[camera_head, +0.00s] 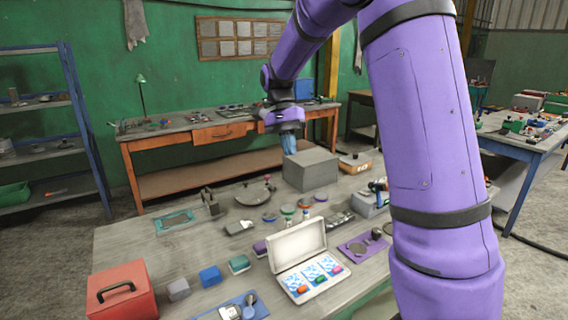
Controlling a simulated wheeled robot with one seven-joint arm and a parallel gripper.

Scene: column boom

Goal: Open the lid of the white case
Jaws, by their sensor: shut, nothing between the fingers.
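The white case (285,283) sits on the grey table toward its front middle. Its lid (297,243) stands raised at the back, tilted up from the base, so the case is open. Inside the base lie a patterned blue-and-white lining and several small coloured items, orange, green and pink. My gripper (287,152) is shut and empty. It hangs in the air above and behind the case, in front of the grey box, well apart from the lid.
A red toolbox (122,292) stands at the table's front left. A grey box (311,169) stands at the back. Small blocks, dishes and a purple tray (363,246) lie close around the case. The left part of the table (135,243) is fairly clear.

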